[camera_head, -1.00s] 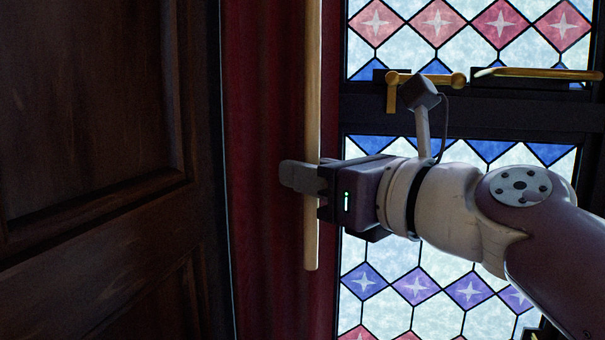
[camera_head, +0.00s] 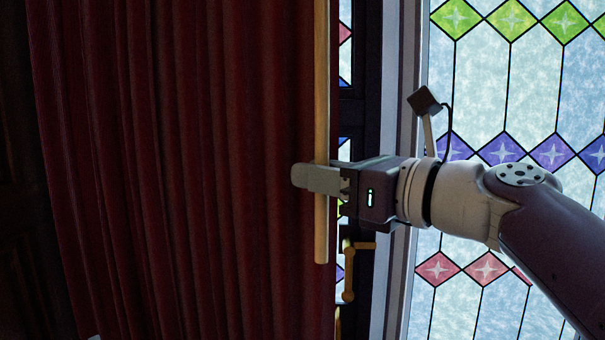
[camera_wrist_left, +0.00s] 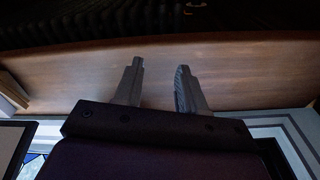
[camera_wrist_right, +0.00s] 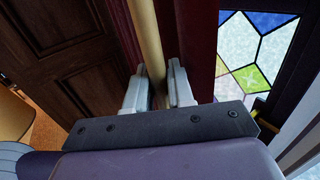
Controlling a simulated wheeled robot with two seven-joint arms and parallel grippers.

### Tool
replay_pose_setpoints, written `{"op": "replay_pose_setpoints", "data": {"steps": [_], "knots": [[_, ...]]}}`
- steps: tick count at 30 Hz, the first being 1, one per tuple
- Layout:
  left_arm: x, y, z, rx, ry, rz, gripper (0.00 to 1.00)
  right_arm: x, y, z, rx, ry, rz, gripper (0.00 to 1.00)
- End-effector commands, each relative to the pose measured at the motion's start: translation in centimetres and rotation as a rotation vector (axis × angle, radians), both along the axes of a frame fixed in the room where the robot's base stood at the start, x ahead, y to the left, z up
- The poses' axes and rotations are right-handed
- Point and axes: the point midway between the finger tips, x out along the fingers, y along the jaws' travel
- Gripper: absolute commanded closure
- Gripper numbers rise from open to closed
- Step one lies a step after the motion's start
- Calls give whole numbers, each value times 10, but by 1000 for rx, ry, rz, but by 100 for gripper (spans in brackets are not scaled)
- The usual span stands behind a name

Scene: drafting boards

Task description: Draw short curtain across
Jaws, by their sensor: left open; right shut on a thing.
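The red curtain (camera_head: 180,170) hangs in folds and covers the left-middle of the head view. A pale wooden rod (camera_head: 321,90) hangs upright along its right edge. My right gripper (camera_head: 318,179) is shut on the rod near its lower end. In the right wrist view the rod (camera_wrist_right: 148,45) runs between the two fingers, with the red curtain (camera_wrist_right: 196,30) beside it. My left gripper (camera_wrist_left: 158,82) shows only in the left wrist view, open and empty, with a brown wooden surface beyond it.
A stained-glass window (camera_head: 500,90) fills the right side, with a pale frame post (camera_head: 400,120) at its left. A brass handle (camera_head: 349,270) sits on the dark frame just right of the rod's lower end. Dark wooden panelling (camera_wrist_right: 70,50) stands left in the right wrist view.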

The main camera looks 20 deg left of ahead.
Motion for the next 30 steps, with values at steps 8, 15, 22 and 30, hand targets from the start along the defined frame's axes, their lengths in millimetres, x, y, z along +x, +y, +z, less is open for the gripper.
{"op": "replay_pose_setpoints", "data": {"steps": [8, 15, 22, 30], "knots": [[0, 0, -6, 0, 0, 0, 60, 5, -38, 2, 5, -5, -4, 100], [0, 0, -7, 0, 0, 0, 60, 6, -48, 3, 5, -5, -1, 100], [0, 0, -7, 0, 0, 0, 60, 6, -49, 3, 6, -4, -2, 100], [0, 0, -7, 0, 0, 0, 60, 6, -48, 2, 4, -4, -1, 62]]}}
